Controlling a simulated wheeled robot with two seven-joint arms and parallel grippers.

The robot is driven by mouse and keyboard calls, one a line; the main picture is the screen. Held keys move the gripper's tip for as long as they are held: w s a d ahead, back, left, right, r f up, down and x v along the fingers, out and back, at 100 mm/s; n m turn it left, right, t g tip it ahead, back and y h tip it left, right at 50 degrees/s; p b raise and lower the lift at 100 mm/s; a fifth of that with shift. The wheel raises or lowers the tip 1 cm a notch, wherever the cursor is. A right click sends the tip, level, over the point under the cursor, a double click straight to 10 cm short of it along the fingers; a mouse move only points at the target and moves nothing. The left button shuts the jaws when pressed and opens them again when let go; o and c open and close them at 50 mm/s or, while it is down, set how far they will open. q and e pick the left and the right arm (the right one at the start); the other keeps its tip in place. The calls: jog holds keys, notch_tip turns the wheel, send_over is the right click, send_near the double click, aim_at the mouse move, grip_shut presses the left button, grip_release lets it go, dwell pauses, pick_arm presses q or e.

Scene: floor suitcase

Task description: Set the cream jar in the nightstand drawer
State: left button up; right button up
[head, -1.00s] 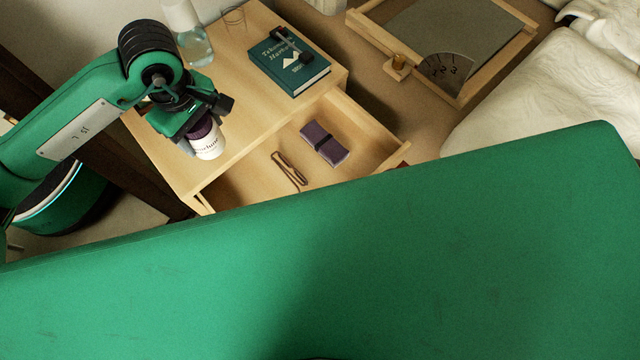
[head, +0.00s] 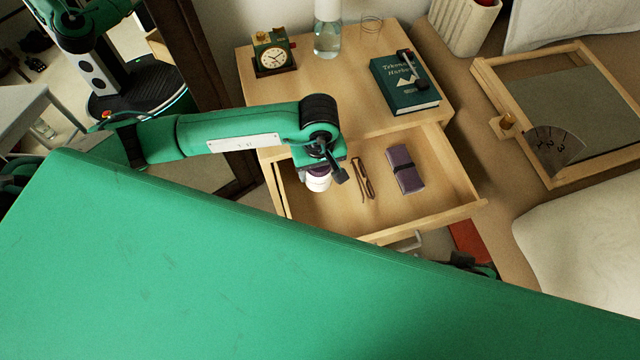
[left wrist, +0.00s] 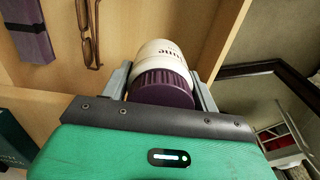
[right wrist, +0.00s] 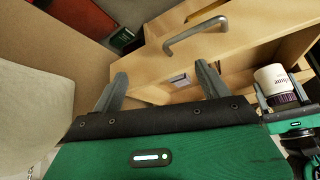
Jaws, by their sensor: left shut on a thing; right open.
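The cream jar, white with a ribbed purple lid, shows in the head view (head: 318,183), left wrist view (left wrist: 165,65) and right wrist view (right wrist: 274,80). My left gripper (head: 322,168) is shut on it around the lid end, with a finger on each side. The nightstand drawer (head: 425,222) is open. In the head view the jar appears over its left part; I cannot tell its height above the drawer bottom. My right gripper (right wrist: 162,78) is open and empty, outside the drawer front near the handle (right wrist: 195,32).
Brown glasses (head: 363,180) and a purple case (head: 405,168) lie in the drawer. On the nightstand top are a clock (head: 273,54), a glass bottle (head: 327,38) and a green book (head: 405,85). A wood-framed panel (head: 590,110) lies to the right.

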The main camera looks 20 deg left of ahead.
pick_arm(q)
notch_tip(320, 180, down, 8)
jog(key=shift+r+b, duration=0.1)
jog(key=shift+b, duration=0.35)
jog(key=shift+f, duration=0.3)
pick_arm(e)
jog(key=shift+w+a+f+t+y, duration=0.2)
jog(key=shift+w+a+t, duration=0.2)
jog(key=shift+a, duration=0.15)
jog(key=shift+w+a+f+t+y, duration=0.1)
jog(key=shift+w+a+t+y, duration=0.15)
jog(key=shift+a+t, duration=0.2)
pick_arm(q)
jog(key=o, duration=1.2)
jog(key=shift+c, duration=0.2)
pick_arm(e)
jog(key=shift+w+a, duration=0.15)
jog(key=shift+a, duration=0.15)
